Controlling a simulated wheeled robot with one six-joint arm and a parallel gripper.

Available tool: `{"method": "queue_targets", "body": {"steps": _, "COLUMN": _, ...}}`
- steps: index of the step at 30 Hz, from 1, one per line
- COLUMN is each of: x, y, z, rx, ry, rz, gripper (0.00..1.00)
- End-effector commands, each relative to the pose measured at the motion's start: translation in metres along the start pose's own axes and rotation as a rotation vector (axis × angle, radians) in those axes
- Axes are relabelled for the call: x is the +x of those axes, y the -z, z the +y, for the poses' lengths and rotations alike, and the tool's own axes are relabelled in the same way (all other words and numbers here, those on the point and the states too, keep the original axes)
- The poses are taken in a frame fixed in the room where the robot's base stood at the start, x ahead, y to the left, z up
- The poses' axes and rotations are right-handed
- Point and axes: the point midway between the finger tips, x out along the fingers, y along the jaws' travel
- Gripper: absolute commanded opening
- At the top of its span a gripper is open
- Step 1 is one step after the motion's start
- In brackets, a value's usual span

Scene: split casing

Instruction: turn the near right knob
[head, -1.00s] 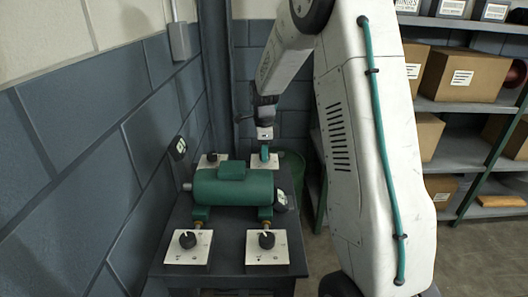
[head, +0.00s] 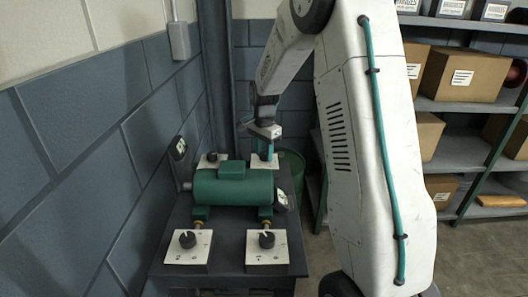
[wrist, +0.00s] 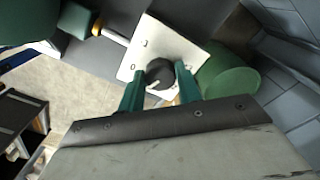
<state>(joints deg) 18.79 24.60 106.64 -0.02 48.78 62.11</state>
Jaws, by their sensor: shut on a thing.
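The near right knob (head: 267,239) is dark with a white pointer line on a white plate (head: 283,250), at the front right of the bench in the head view. Nothing touches it. My gripper (head: 264,152) is at the back right plate, beyond the green motor casing. In the wrist view its teal fingers stand on either side of a dark knob (wrist: 159,71) with a pale pointer mark. They are shut on this back right knob, over its white plate (wrist: 147,38). In the head view the fingers and arm mostly hide that knob.
The green motor (head: 232,187) lies between the knob plates. A near left knob (head: 188,239) sits on its own plate. A green barrel (head: 291,170) stands behind the bench, close to the gripper in the wrist view (wrist: 228,84). A block wall (head: 75,160) borders the left.

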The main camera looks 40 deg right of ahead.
Motion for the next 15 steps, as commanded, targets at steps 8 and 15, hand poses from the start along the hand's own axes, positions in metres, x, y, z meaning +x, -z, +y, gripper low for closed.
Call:
{"method": "queue_targets", "body": {"steps": 8, "x": -0.0008, "y": 0.0002, "z": -0.0001, "rx": -0.262, "ry": 0.002, "rz": 0.001, "gripper": 0.11}}
{"method": "queue_targets", "body": {"steps": 15, "x": -0.0009, "y": 0.0004, "z": 0.0001, "rx": -0.489, "ry": 0.002, "rz": 0.001, "gripper": 0.11}}
